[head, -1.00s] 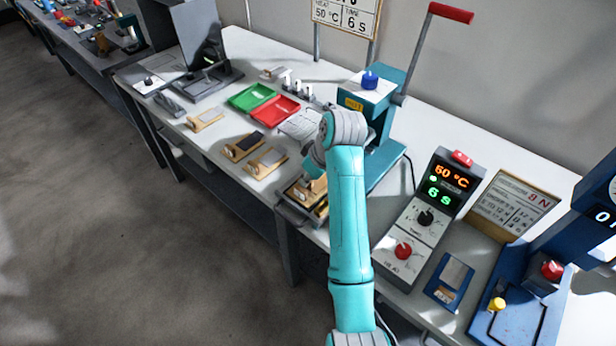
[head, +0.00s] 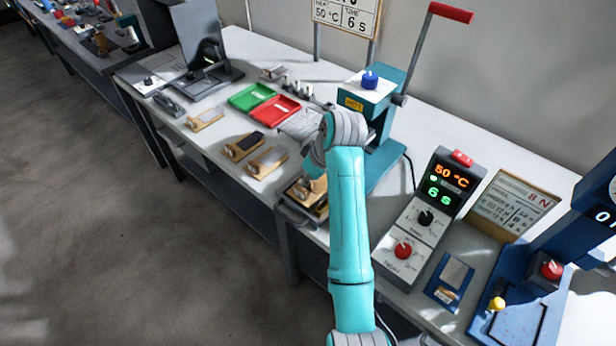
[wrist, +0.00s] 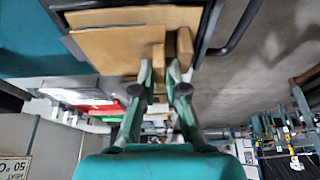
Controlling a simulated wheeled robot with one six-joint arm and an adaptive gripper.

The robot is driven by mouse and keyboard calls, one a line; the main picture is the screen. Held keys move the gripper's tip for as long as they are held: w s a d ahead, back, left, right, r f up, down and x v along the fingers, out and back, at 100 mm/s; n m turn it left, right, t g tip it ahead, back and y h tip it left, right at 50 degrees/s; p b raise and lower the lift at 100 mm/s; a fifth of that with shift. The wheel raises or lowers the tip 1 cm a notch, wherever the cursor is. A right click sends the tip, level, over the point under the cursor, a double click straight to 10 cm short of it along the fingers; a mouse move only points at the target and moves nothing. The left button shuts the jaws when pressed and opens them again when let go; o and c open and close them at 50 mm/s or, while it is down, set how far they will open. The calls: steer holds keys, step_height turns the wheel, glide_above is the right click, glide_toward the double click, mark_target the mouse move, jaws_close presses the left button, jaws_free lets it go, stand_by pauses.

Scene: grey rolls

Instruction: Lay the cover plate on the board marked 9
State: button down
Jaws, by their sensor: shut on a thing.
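My gripper (wrist: 163,78) is shut on a small tan block that seems to belong to a tan plate, likely the cover plate (wrist: 115,50). A second tan surface (wrist: 140,17) shows against it, in a dark-rimmed tray with a handle; I cannot tell whether the two touch. In the head view my arm hides the gripper and most of this. Tan pieces (head: 303,192) show there at the press's front. Three wooden boards lie on the table to the left: one pale (head: 205,120), one dark-topped (head: 243,147), one grey-topped (head: 265,162). No 9 is readable.
The teal press (head: 385,120) with its red-ended lever (head: 450,13) stands close behind my arm. A green tray (head: 252,97) and a red tray (head: 275,110) lie behind the boards. The control box (head: 425,220) and a blue machine (head: 530,300) stand to the right.

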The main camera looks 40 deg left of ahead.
steer(key=shift+f, duration=0.8)
steer(key=c, duration=1.1)
jaws_free()
steer(key=shift+c, duration=0.2)
steer(key=shift+s+f, duration=0.1)
steer(key=v, duration=0.7)
steer(key=shift+d+r, duration=0.1)
steer(key=shift+r, duration=0.3)
